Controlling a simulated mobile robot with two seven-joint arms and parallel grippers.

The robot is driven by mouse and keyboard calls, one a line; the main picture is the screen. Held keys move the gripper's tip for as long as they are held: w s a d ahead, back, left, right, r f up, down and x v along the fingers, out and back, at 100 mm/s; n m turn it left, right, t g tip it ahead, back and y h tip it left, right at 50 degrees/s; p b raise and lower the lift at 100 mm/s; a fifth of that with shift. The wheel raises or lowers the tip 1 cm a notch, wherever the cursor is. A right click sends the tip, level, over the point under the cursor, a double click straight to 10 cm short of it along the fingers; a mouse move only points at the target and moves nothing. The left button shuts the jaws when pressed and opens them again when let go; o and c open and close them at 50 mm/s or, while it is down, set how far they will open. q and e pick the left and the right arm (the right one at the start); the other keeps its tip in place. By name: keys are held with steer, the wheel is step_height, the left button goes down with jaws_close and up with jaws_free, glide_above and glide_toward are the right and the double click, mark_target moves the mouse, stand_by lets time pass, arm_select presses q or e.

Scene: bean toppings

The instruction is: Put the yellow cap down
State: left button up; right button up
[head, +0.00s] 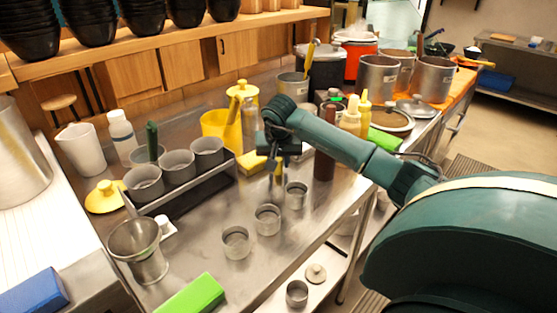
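A yellow cap (105,197) with a raised knob lies on the steel counter at the left, beside the rack of grey cups. Another yellow lid (242,89) shows at the back, by the yellow container. My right gripper (275,172) points down over the middle of the counter, well to the right of the yellow cap at the left. Its fingers are small and dark, with a bit of yellow near them. Whether they are apart or hold something is unclear. My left gripper is not in view.
A rack (190,185) holds grey cups. Several loose steel cups (267,220) stand below my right gripper. A metal funnel-shaped cup (138,250) and a green block (192,296) are near the front. Squeeze bottles (351,116) stand right of the gripper. Bare counter shows front centre.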

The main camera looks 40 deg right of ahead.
steer(key=shift+o, duration=0.2)
steer(key=shift+r, duration=0.25)
steer(key=v, duration=1.1)
steer(key=shift+r, duration=0.4)
steer(key=shift+a, duration=0.1)
